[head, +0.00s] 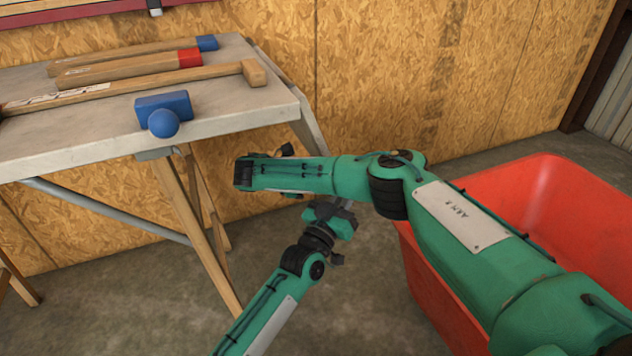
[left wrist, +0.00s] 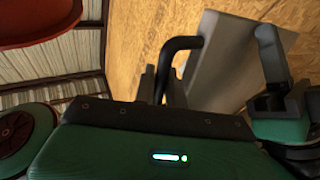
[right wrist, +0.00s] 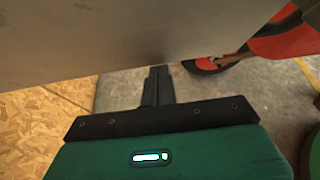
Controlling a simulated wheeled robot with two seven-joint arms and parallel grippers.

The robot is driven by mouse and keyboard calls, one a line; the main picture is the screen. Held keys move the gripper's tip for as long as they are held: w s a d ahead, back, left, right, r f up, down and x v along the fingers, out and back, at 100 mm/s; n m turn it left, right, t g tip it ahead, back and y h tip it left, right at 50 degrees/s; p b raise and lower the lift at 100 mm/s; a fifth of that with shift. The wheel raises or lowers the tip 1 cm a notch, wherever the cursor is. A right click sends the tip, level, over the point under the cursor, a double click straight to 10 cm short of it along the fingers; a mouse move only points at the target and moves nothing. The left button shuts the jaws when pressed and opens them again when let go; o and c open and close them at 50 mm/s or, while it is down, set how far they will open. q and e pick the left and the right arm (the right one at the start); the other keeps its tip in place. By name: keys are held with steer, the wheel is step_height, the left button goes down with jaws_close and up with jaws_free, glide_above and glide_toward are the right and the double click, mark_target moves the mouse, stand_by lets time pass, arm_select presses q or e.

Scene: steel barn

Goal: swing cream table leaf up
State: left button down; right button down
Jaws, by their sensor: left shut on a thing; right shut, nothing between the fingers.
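The table (head: 75,120) has a worn, pale grey-cream top and stands at the left of the head view. Its leaf (head: 308,122) slopes down from the right end, its lower part hidden by my right arm. In the left wrist view the leaf (left wrist: 222,62) is a tilted pale panel with a black bar handle (left wrist: 184,43). My left gripper (left wrist: 170,88) is shut on this handle. My right gripper (right wrist: 157,86) is shut and empty, close to a broad grey surface in its wrist view. In the head view my right forearm hides the left fingers.
Several mallets and hammers, including a blue-headed one (head: 163,108), lie on the table top. A large red bin (head: 440,285) stands at the right, beside my right arm. A chipboard wall (head: 390,70) is behind. Wooden trestle legs (head: 190,220) stand below the table.

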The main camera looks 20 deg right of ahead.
arm_select(q)
steer(key=shift+w+a+f, duration=0.1)
steer(key=shift+a+f, duration=0.05)
arm_select(e)
steer(key=shift+w+d+r, duration=0.1)
steer(key=shift+d+r, duration=0.05)
steer(key=shift+d, duration=0.4)
steer(key=shift+d+r, duration=0.1)
steer(key=shift+d, duration=0.45)
arm_select(q)
steer(key=c, duration=1.8)
jaws_free()
steer(key=shift+a, duration=0.1)
